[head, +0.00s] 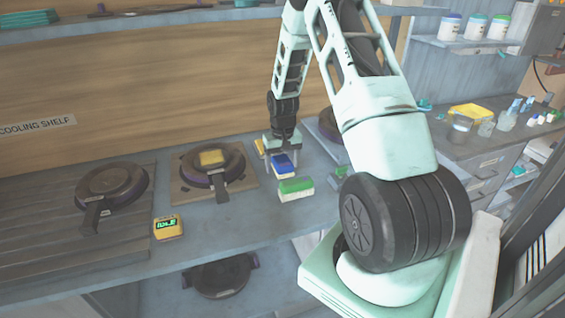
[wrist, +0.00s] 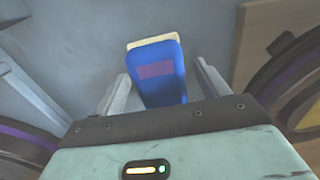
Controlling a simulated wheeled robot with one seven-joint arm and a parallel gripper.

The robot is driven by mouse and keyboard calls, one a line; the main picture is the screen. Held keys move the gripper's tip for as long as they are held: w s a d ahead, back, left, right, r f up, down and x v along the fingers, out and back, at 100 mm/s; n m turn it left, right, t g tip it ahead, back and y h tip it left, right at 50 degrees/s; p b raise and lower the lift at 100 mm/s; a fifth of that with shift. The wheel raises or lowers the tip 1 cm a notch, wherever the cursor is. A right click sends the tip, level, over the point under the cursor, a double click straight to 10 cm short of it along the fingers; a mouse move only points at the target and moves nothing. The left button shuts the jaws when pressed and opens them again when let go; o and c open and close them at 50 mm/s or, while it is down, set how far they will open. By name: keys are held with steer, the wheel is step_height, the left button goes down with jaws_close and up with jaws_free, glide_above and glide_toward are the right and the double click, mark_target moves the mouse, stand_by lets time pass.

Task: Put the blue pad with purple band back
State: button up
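The blue pad with purple band (head: 283,168) lies on the worktop, between a yellow pad and a green pad in the head view. In the wrist view the blue pad (wrist: 166,90) shows its purple patch and a pale layer along its far edge. My gripper (head: 282,146) is down at the blue pad. Its fingers (wrist: 165,88) stand on either side of the pad, with a visible gap at the right finger, so it looks open around the pad. Contact at the left finger cannot be made out.
A green and white pad (head: 295,188) lies close in front, and a yellow pad (head: 260,147) just behind.

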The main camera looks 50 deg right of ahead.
mark_target(282, 161)
step_height(282, 161, up, 12)
steer(key=b, duration=0.2)
steer(key=s+a+r+n, duration=0.1)
steer(key=a+r+n, duration=0.15)
steer(key=a, duration=1.05)
steer(key=a+r+n, duration=0.2)
steer(key=a+n, duration=0.2)
steer(key=a, duration=1)
steer(key=s+a+n, duration=0.3)
steer(key=s+a, duration=0.5)
steer(key=s, duration=0.3)
steer(key=s+a+r+n, duration=0.1)
steer(key=s+a+n, duration=0.3)
steer(key=s+a, duration=0.5)
steer(key=shift+s+y, duration=0.3)
steer(key=shift+s, duration=0.6)
steer(key=shift+n, duration=0.25)
